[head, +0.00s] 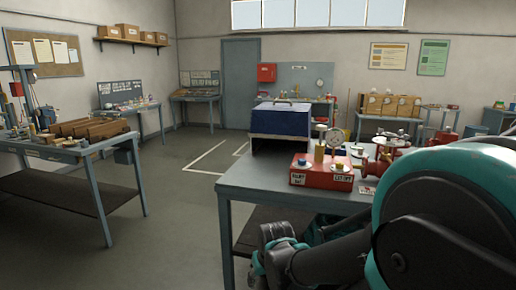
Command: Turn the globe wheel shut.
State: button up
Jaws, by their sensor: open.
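A red valve body with a wheel-like top (392,142) stands on the right part of the near bench, partly hidden by my arm. It may carry the globe wheel, but it is too small to tell how far the wheel is turned. To its left is a red block (318,181) with two labels, one reading "CUT OFF". My dark arm with teal rings fills the lower right, in front of the bench. I cannot make out my gripper's fingers.
The near bench (245,182) holds a dark blue case (281,118) behind the red block. A left bench (40,149) holds wooden blocks and small parts. Other benches line the back wall near a grey door (240,85). The floor (165,215) between the benches is clear.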

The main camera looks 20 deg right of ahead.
aim_at(389, 135)
jog(key=z, duration=1.45)
